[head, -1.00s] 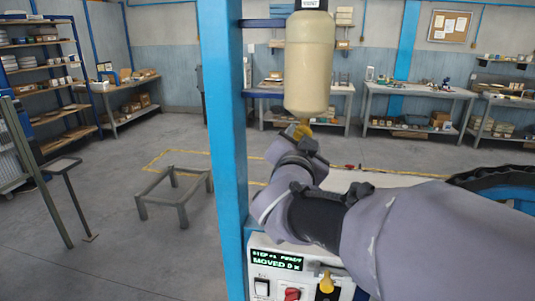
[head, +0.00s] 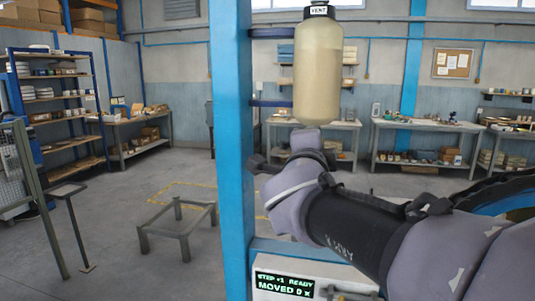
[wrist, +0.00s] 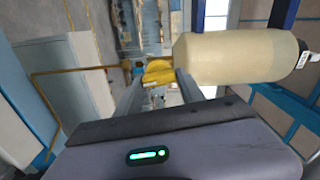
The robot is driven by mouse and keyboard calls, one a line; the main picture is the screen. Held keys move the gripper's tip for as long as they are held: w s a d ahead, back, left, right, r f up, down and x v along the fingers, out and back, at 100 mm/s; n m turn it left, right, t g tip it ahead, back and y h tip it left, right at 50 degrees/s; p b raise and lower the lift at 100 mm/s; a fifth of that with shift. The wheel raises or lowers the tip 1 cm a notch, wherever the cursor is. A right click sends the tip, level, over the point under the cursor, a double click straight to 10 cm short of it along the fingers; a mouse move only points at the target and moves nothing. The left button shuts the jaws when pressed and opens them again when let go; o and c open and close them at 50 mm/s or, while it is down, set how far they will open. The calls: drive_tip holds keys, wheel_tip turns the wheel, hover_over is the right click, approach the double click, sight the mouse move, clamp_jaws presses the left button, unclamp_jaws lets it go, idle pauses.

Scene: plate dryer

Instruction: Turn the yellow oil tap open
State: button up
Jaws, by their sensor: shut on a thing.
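The yellow oil tap (wrist: 157,71) sits at the outlet end of the cream oil bottle (wrist: 228,58), which lies sideways in the wrist view. My gripper (wrist: 160,80) has one finger on each side of the tap and is shut on it. In the head view the bottle (head: 318,75) hangs upright on the blue post, with a black cap marked VENT. There my wrist hides the tap and my fingertips just under the bottle. How far the tap is turned cannot be told.
The blue post (head: 231,130) stands close to the left of my wrist. A white control box (head: 290,284) below reads "STEP +1 READY, MOVED 0 X". A low metal frame (head: 178,228) stands on the floor at left; benches line the back wall.

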drive_tip(key=shift+f+m+b, duration=0.1)
drive_tip(key=shift+m+b, duration=0.3)
drive_tip(key=shift+m, duration=0.4)
drive_tip(key=o, duration=1.4)
drive_tip(key=shift+c, duration=0.2)
drive_tip(key=p+v, duration=0.2)
drive_tip(key=v, duration=1.5)
drive_tip(key=shift+s+p, duration=0.2)
drive_tip(key=shift+p, duration=0.15)
